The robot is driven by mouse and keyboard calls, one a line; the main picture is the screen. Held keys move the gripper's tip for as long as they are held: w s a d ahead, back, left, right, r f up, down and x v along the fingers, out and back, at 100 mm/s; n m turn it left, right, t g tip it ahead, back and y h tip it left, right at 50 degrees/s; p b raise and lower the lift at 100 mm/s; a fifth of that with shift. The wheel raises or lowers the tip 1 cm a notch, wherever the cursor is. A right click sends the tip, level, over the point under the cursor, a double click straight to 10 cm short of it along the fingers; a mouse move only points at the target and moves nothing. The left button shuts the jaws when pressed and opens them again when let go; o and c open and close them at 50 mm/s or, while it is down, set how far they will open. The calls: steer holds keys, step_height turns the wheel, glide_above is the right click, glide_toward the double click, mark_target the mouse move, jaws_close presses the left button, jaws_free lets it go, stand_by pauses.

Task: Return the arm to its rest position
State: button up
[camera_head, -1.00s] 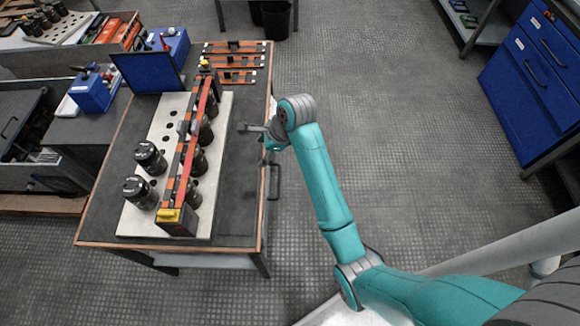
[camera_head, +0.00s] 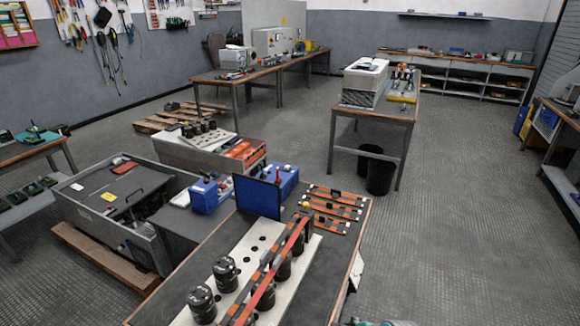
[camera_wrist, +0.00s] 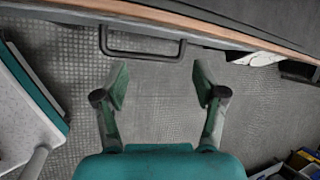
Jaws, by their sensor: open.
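My gripper (camera_wrist: 160,90) shows in the wrist view with its two green fingers apart and nothing between them. It hangs over the grey floor, beside the wooden edge of a workbench (camera_wrist: 190,25) with a dark handle (camera_wrist: 145,50). In the head view my gripper is out of the picture. A small teal patch of my arm shows at the bottom edge, right of the bench.
The workbench (camera_head: 345,255) carries a pale capacitor plate (camera_head: 235,255), black capacitors (camera_head: 225,273), a red busbar (camera_head: 270,272) and a blue panel (camera_head: 257,196). Black bins (camera_head: 380,177) stand behind. The floor (camera_head: 450,230) to the right is clear.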

steer(key=s+f+n+t+h, duration=0.15)
steer(key=s+n, duration=0.35)
steer(key=s, duration=0.5)
steer(key=s+f+n+t+h, duration=0.1)
steer(key=s+f+n+t, duration=0.2)
steer(key=s, duration=0.8)
steer(key=s+r+n+t, duration=0.5)
steer(key=s+r+n, duration=0.7)
steer(key=s+r, duration=0.5)
steer(key=shift+s+r+n, duration=0.3)
steer(key=shift+r+n, duration=0.1)
steer(key=shift+r, duration=0.45)
steer(key=shift+a+h, duration=0.1)
steer(key=shift+h, duration=0.15)
